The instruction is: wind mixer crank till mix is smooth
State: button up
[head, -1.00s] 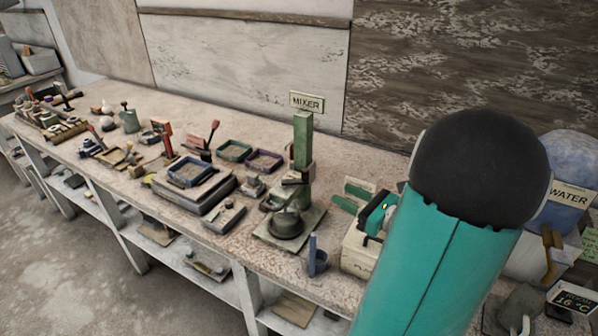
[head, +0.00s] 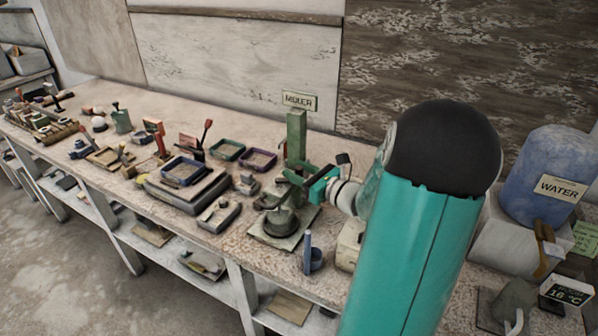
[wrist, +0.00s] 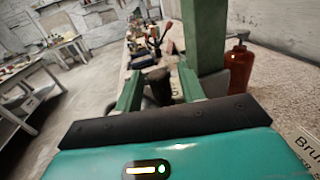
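The mixer has a green upright column (head: 297,135) under a sign, with a dark round bowl (head: 281,222) on a flat base plate at its foot. My gripper (head: 293,176) is at the mixer, beside the column and above the bowl. In the wrist view, my gripper (wrist: 158,74) has its two green fingers apart, with a dark rounded mixer part (wrist: 158,88) showing between them. I see no clear grip on it. The column (wrist: 204,35) stands just right of the fingers there. I cannot make out the crank handle, and the mix inside the bowl is not visible.
A blue cup (head: 313,262) stands at the bench front, near a pale box (head: 348,247) partly behind my arm. Trays and tools crowd the bench to the left. A blue water container (head: 550,175) stands right. A red bottle (wrist: 240,65) shows in the wrist view.

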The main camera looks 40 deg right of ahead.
grip_shut()
jog(key=shift+w+d+n+y, duration=0.1)
jog(key=shift+n+y, duration=0.2)
jog(key=shift+y, duration=0.2)
jog(key=shift+w+d+n+g+y, duration=0.15)
jog(key=shift+w+n+g+y, duration=0.4)
jog(key=shift+n+g+y, duration=0.75)
jog(key=shift+w+d+n+g+y, duration=0.2)
jog(key=shift+w+n+g+y, duration=0.25)
jog(key=shift+n+y, duration=1.05)
jog(key=shift+w+d+n+g+y, duration=0.15)
jog(key=shift+w+n+g+y, duration=0.55)
jog(key=shift+y, duration=1.3)
jog(key=shift+s, duration=0.1)
